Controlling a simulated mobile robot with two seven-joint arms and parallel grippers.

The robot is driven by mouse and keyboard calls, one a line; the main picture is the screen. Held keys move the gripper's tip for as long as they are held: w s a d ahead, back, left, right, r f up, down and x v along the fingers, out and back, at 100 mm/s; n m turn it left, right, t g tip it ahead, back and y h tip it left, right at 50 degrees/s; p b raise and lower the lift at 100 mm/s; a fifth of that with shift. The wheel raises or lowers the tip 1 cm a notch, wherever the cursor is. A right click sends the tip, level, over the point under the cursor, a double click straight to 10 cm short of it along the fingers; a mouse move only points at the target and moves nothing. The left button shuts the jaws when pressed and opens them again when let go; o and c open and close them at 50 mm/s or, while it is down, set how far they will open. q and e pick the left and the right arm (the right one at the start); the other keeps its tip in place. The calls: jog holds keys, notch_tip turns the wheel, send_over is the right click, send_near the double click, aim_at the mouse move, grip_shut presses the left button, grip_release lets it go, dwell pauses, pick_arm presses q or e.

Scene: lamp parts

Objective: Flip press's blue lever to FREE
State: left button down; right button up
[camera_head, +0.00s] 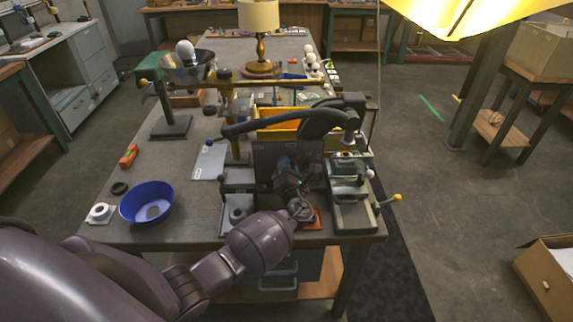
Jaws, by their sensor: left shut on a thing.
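The press (352,185) stands at the near right end of the workbench, with a dark upright plate (263,158) at its middle. My left arm reaches in from the lower left. My left gripper (286,166) is in front of this plate, pointing away from me. It is shut on a small dark-blue part, which looks like the blue lever; the fingers largely hide it. I cannot tell the lever's setting, and no FREE mark is readable. My right gripper is not in view.
A blue bowl (147,203), a white ring (101,212) and an orange tool (129,156) lie on the left of the bench. A brass post (231,112) and dark hoses crowd the space behind my gripper.

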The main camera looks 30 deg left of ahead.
pick_arm(q)
jog(key=shift+f, duration=0.1)
jog(key=c, duration=0.9)
grip_release()
jog(key=v, duration=1.1)
